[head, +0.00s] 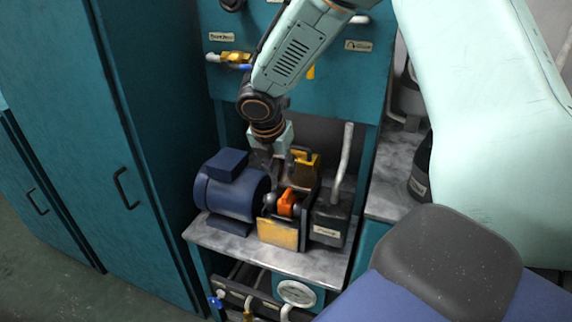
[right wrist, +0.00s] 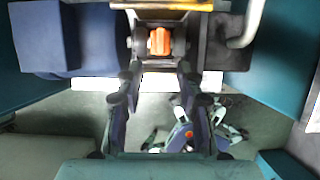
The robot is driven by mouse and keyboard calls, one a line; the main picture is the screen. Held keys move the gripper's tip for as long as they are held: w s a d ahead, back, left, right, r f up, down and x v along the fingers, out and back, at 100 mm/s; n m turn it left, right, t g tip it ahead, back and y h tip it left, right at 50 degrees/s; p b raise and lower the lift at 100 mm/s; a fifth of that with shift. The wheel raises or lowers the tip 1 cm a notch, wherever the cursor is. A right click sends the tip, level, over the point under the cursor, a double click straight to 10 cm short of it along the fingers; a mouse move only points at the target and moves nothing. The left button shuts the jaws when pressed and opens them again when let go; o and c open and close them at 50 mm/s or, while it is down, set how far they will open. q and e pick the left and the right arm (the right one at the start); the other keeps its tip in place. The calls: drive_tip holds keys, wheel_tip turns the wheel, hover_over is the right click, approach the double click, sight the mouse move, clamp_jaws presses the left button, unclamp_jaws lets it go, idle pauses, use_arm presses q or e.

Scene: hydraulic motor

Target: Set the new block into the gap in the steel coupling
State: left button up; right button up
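The orange block (head: 287,203) sits between the two grey halves of the steel coupling (head: 270,200), on the shaft line between motor and pump. The right wrist view also shows the orange block (right wrist: 159,41) with a coupling half (right wrist: 139,42) on its left and another on its right. My right gripper (head: 277,172) hangs just above and behind the coupling. In the right wrist view its fingers (right wrist: 160,76) are spread apart with nothing between them, near the block but not visibly touching it. How fully the block is seated cannot be told. My left gripper is not in view.
A blue motor (head: 232,190) stands left of the coupling, a dark pump box (head: 329,218) with a grey pipe (head: 342,160) right. A yellow plate (head: 278,233) stands in front; a yellow guard (head: 305,168) is behind.

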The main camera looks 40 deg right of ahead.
drive_tip(key=s+a+f+m+g+y, duration=0.2)
drive_tip(key=s+a+f+m+y, duration=0.3)
drive_tip(key=s+a+f+m, duration=1)
drive_tip(key=s+f+m, duration=0.3)
drive_tip(key=s, duration=0.4)
drive_tip(key=s+a+f+m+h, duration=0.1)
drive_tip(key=s+a+f+m, duration=0.1)
drive_tip(key=s+f+m, duration=0.3)
drive_tip(key=s, duration=0.4)
drive_tip(key=shift+s+f+m, duration=0.2)
drive_tip(key=shift+f+m, duration=0.2)
